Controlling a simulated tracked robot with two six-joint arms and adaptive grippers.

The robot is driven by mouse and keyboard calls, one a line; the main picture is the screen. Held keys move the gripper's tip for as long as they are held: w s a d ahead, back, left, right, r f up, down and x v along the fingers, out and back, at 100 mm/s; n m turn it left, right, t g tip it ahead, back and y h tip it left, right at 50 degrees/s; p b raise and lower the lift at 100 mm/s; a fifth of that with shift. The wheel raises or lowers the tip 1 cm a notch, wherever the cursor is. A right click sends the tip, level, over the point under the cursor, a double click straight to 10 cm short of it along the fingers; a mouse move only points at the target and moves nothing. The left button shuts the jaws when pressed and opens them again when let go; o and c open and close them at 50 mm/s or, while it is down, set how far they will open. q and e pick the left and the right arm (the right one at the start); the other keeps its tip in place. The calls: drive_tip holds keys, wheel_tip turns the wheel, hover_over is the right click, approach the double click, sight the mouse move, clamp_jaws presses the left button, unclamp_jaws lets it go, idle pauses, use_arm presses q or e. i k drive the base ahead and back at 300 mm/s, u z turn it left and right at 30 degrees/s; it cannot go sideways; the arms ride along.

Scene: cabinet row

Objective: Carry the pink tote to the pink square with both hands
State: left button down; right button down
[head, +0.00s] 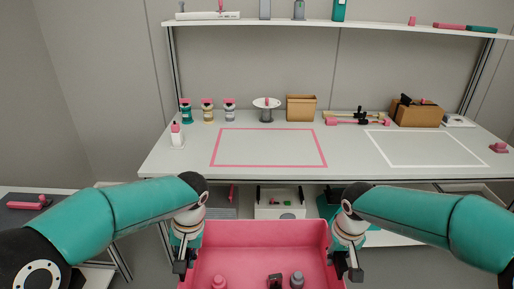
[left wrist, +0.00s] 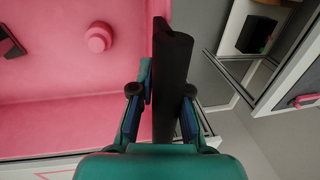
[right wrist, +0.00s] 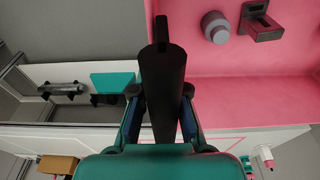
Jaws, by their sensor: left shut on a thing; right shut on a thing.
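The pink tote (head: 264,236) is at the bottom middle of the head view, in front of the workbench, with several small items inside. Its near part is cut off by the frame. My left gripper (head: 183,266) is shut on the tote's left side by a dark handle (left wrist: 172,80). My right gripper (head: 354,268) is shut on the right side by a dark handle (right wrist: 162,90). The pink square (head: 268,129) is an outline on the bench's left half, beyond the tote, and nothing stands inside it.
The bench top (head: 345,165) has a white outlined square (head: 426,134) on the right. Along the back stand several jars (head: 207,112), a scale (head: 267,104), a tan bin (head: 301,107) and a brown box (head: 417,112). A white bottle (head: 177,137) stands left of the pink square. A shelf (head: 340,25) hangs above.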

sight(268, 146)
drive_tip(key=k, duration=0.55)
drive_tip(key=z, duration=0.35)
drive_tip(key=i, duration=1.6)
drive_tip(key=u, duration=0.35)
drive_tip(key=i, duration=1.45)
drive_tip(key=z, duration=0.05)
